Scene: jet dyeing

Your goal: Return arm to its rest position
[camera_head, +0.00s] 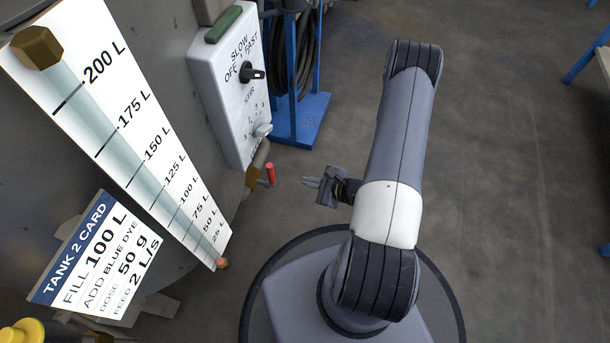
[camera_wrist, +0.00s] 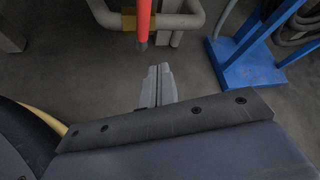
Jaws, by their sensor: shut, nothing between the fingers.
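My gripper (camera_head: 311,183) is shut and empty, pointing left in the head view, with my arm folded up over my round base. Its closed fingers (camera_wrist: 158,86) also show in the middle of the wrist view. A red-handled valve lever (camera_head: 270,174) on a pipe is a little left of the fingertips in the head view, with a visible gap. The same red lever (camera_wrist: 143,18) shows at the top of the wrist view, beyond the fingertips. The fingers appear apart from it.
A white control box (camera_head: 228,90) with a black knob is on the tank wall at left, near a level gauge (camera_head: 120,130) and a tank 2 card (camera_head: 95,255). A blue stand (camera_head: 298,120) with hoses stands behind.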

